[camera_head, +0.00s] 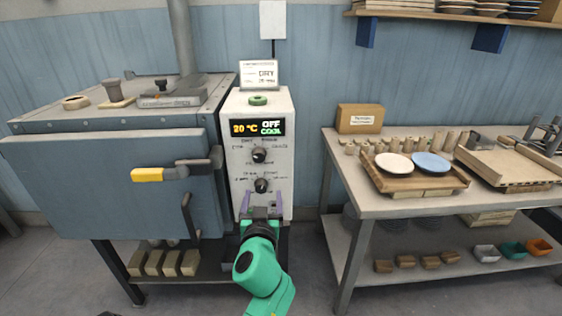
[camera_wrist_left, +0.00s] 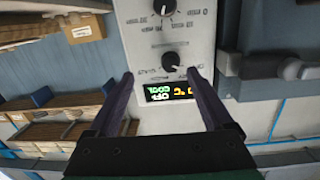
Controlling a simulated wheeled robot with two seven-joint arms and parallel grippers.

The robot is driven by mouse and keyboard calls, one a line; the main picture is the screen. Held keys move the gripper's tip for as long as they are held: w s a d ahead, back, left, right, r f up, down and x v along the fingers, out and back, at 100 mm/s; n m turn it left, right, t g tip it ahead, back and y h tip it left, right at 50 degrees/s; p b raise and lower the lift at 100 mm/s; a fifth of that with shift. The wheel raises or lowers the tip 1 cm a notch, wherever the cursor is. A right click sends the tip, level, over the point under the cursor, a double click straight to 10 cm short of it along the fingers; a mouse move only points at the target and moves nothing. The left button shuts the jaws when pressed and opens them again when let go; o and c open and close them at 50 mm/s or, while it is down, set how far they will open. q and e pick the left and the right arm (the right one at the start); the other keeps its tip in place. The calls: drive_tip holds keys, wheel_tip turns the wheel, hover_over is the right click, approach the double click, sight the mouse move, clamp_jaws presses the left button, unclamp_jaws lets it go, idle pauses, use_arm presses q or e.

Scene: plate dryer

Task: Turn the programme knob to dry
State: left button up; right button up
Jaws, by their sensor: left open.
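The white control box (camera_head: 238,165) stands beside the kiln-like dryer. Its display (camera_head: 257,127) reads 20 °C, OFF and COOL. Below are two black knobs, an upper knob (camera_head: 259,155) and a lower knob (camera_head: 261,185); their labels are too small to tell which is the programme knob. My left gripper (camera_head: 262,207) is open and empty, just below the lower knob in the head view. In the left wrist view the box appears upside down, with the display (camera_wrist_left: 168,91), upper knob (camera_wrist_left: 174,62) and lower knob (camera_wrist_left: 164,7) beyond my fingers. My right gripper is not in view.
The large blue-grey dryer (camera_head: 100,180) with a yellow-gripped door handle (camera_head: 160,174) stands to the left. A worktable (camera_head: 400,205) with a wooden tray holding a white plate (camera_head: 394,163) and a blue plate (camera_head: 431,164) stands right. Floor between box and table is clear.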

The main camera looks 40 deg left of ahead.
use_arm(q)
wheel_tip(320, 180, up, 3)
drive_tip(key=p, duration=0.2)
approach(259, 159)
drive_tip(key=shift+n+y, duration=0.4)
drive_tip(key=p+x, duration=0.1)
drive_tip(key=x, duration=0.7)
drive_tip(key=shift+w, duration=0.4)
drive_tip(key=shift+w+a+f, duration=0.1)
drive_tip(key=shift+w+a, duration=0.05)
drive_tip(key=shift+a, duration=0.1)
clamp_jaws()
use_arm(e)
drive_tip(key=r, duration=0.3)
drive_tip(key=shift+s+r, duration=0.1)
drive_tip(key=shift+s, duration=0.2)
